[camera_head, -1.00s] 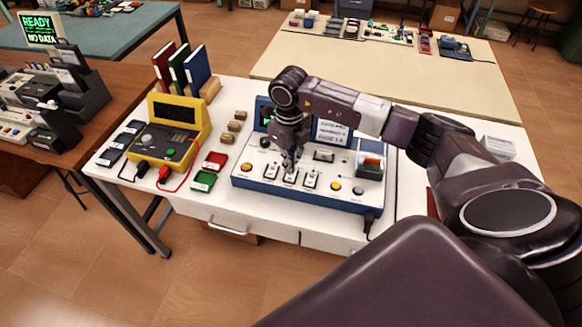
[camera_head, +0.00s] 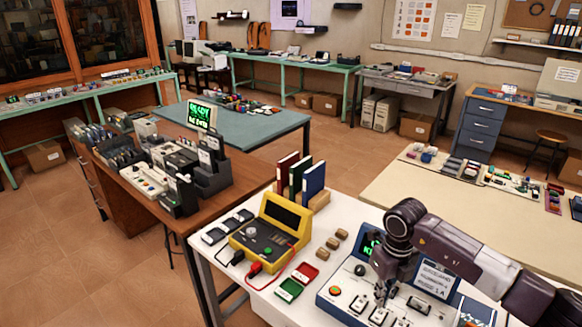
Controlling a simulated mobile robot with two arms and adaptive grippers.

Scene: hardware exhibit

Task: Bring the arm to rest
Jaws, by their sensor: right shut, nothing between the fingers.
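My right arm comes in from the right edge over the white table (camera_head: 262,293). Its gripper (camera_head: 381,300) points down at the blue-and-white control panel (camera_head: 345,300), just above or at its row of switches. The gripper is shut with nothing in it. Whether the fingertips touch a switch I cannot tell. The panel has a green-lit display (camera_head: 370,243), partly hidden by the arm, and a label screen behind the forearm. My left gripper does not show.
A yellow meter (camera_head: 270,232) with leads, red and green trays (camera_head: 289,290), small brown blocks (camera_head: 337,239) and upright books (camera_head: 312,180) stand left of the panel. A brown desk with a READY screen (camera_head: 200,116) is further left. A beige table (camera_head: 400,190) lies behind. Tiled floor is open at left.

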